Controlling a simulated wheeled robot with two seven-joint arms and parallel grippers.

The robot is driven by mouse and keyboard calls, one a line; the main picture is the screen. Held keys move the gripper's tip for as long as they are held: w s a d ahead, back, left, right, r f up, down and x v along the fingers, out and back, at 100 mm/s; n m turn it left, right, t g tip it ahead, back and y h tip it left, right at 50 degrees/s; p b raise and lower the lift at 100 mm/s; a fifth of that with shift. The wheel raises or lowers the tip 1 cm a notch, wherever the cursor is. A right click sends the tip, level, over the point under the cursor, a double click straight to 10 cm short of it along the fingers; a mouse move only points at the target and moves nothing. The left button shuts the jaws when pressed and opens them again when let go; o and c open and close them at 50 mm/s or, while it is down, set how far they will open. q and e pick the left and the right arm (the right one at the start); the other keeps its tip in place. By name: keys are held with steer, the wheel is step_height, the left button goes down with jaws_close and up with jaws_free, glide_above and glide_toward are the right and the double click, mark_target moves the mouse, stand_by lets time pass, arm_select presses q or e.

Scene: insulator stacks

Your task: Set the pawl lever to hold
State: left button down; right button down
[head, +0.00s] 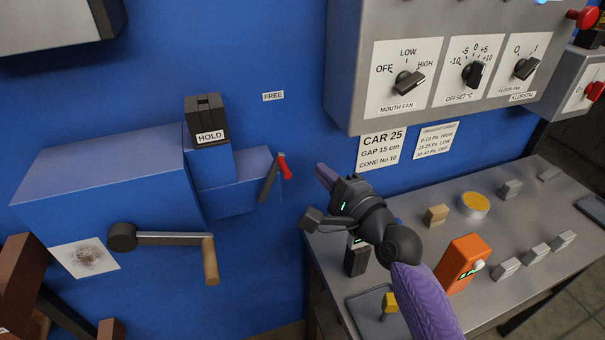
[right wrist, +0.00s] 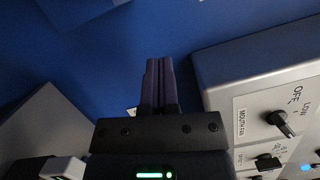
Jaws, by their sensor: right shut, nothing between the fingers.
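The pawl lever (head: 270,180) is a short grey arm with a red grip (head: 285,169), on the right end of the blue housing (head: 235,190). It leans up and slightly right, on the side of the FREE label (head: 273,96). The HOLD label (head: 210,137) is on a dark block up and left of it. My right gripper (head: 322,172) is right of the red grip, apart from it, with its purple fingers shut and empty. The fingers (right wrist: 158,85) also show together in the right wrist view, against the blue wall. My left gripper is not in view.
A crank with a wooden handle (head: 210,260) sticks out below the housing. A grey control box (head: 345,100) with knobs hangs at upper right. A metal bench (head: 480,215) holds an orange device (head: 462,262) and several small blocks. Blue wall is clear between lever and gripper.

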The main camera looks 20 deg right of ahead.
mark_target(283, 159)
steer(key=shift+w+a+r+p, duration=0.1)
steer(key=shift+a+r+p, duration=0.2)
steer(key=shift+a, duration=0.7)
steer(key=shift+w+a+r+p, duration=0.15)
steer(key=shift+a+p, duration=0.1)
steer(key=shift+a, duration=0.75)
steer(key=shift+s, duration=0.15)
steer(key=shift+a+r+n+p, duration=0.55)
steer(key=shift+n+p, duration=0.25)
steer(key=shift+p, duration=0.5)
steer(key=a+r+n+g+h+p, duration=0.1)
steer(key=a+n+g+p, duration=0.1)
steer(key=a+n+p, duration=0.5)
steer(key=shift+n+h+p, duration=0.3)
steer(key=shift+n+p, duration=0.3)
steer(key=shift+p, duration=1.8)
